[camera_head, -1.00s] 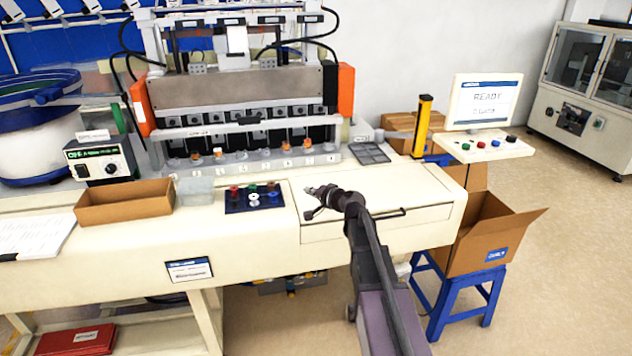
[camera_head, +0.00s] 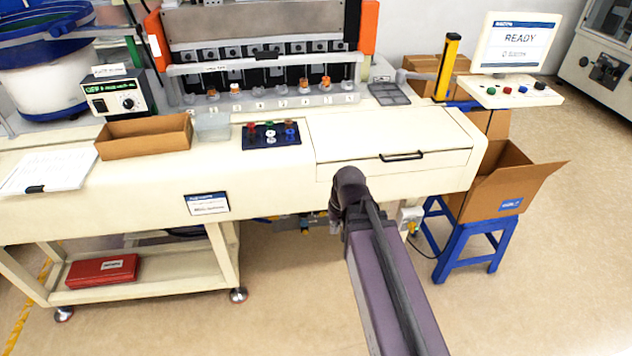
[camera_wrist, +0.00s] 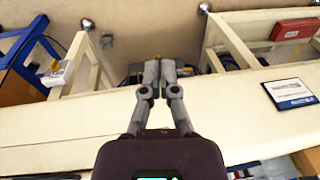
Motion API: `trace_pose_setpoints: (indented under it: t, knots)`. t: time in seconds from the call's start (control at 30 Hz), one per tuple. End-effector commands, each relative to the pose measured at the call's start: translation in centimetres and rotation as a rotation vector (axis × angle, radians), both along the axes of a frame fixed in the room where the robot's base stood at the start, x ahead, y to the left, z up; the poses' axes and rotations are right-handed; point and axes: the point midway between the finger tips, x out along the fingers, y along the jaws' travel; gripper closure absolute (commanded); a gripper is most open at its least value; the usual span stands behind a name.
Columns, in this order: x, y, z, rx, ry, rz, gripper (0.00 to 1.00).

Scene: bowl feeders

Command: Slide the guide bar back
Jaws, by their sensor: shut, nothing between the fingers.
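A pale horizontal bar (camera_head: 262,63) with a small label runs across the front of the feeder machine, just above the row of numbered stations; it looks like the guide bar. It does not show in the wrist view. My gripper (camera_wrist: 158,75) is shut and empty in the wrist view, its two grey fingers close together over the front edge of the bench, with the floor beyond. In the head view my arm hides the gripper at the bench front, well away from the bar.
A cardboard tray (camera_head: 145,137), a clear bin (camera_head: 212,125) and a dark button panel (camera_head: 271,136) stand before the machine. A lid with a black handle (camera_head: 401,156) lies at right. An open carton (camera_head: 505,190) sits on a blue stool (camera_head: 455,245).

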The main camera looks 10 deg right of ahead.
Motion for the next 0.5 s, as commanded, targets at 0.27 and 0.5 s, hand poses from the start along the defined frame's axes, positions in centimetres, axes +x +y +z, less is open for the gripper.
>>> trace_pose_setpoints:
  t: [0.27, 0.5]
  knots:
    - [-3.4, -1.5, -0.2, -0.123, 0.091, 0.022, 1.00]
    - [-3.5, -1.5, -0.2, -0.127, 0.094, 0.022, 1.00]
